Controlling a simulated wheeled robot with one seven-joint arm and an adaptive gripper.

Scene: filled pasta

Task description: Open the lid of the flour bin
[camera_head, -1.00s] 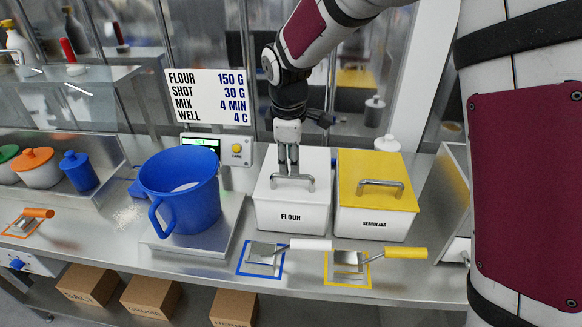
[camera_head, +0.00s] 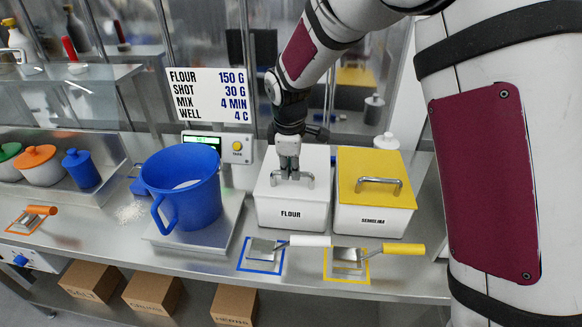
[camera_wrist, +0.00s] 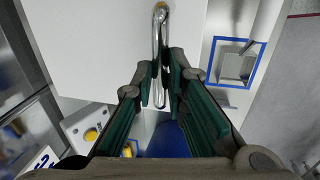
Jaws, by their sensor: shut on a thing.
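The flour bin (camera_head: 292,214) is a white box labelled FLOUR, with a flat white lid (camera_head: 316,160) and a metal bar handle (camera_head: 309,182). The lid sits flat on the bin. My gripper (camera_head: 289,177) reaches down from above and is shut on the left part of the handle. In the wrist view, my gripper (camera_wrist: 161,100) has its fingers on either side of the handle (camera_wrist: 160,24), over the white lid (camera_wrist: 95,35). The fingers hide part of the handle.
The semolina bin (camera_head: 374,218) with a yellow lid stands close on the right. A blue jug (camera_head: 188,190) stands on a scale to the left. A white-handled scoop (camera_head: 300,241) and a yellow-handled scoop (camera_head: 390,250) lie in front. A sign (camera_head: 208,96) stands behind.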

